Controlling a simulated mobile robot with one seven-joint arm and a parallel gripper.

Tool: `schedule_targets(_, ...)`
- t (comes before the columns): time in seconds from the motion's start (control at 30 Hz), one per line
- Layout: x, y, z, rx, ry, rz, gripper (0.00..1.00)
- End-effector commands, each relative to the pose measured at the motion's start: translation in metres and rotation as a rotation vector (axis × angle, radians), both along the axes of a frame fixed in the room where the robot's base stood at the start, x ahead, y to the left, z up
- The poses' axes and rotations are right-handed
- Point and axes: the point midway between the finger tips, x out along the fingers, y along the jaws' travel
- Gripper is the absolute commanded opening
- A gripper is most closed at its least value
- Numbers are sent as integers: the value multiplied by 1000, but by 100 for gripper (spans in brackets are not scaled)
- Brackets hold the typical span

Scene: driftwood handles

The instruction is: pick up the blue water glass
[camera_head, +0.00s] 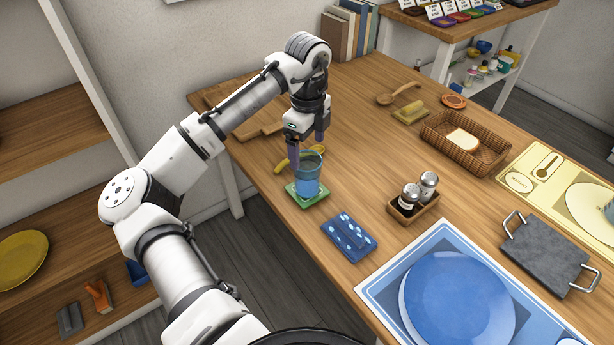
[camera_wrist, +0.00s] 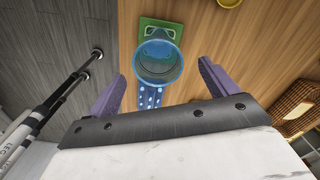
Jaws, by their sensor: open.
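The blue water glass (camera_head: 308,178) stands upright on a green coaster (camera_head: 306,197) near the table's left edge in the head view. It is see-through. My gripper (camera_head: 307,150) is above and just behind the glass, pointing down, with its purple fingers apart. In the wrist view, the glass (camera_wrist: 159,62) shows its round rim in the gap between the open fingers (camera_wrist: 160,82), towards their far side. Nothing is held. From the wrist view I cannot tell how far the fingertips are above the rim.
A blue spotted cloth (camera_head: 349,237) lies in front of the glass. A wooden caddy (camera_head: 414,207) with two shakers stands to its right. A yellow curved thing (camera_head: 283,160) lies behind the glass. A blue plate (camera_head: 458,300) on a mat lies at the front. The middle of the table is fairly clear.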

Motion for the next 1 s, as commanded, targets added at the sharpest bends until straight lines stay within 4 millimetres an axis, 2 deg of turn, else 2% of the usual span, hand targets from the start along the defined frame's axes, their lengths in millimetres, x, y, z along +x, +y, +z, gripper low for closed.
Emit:
schedule_targets(0.27, -1, 0, -21, -1, -1, 0, 86)
schedule_targets(0.5, -4, 2, -56, -1, -1, 1, 86)
schedule_targets(0.6, -4, 2, -65, -1, -2, 1, 86)
schedule_targets(0.87, -4, 1, -68, -2, -3, 1, 86)
schedule_targets(1.0, -4, 1, -67, -2, -3, 1, 67)
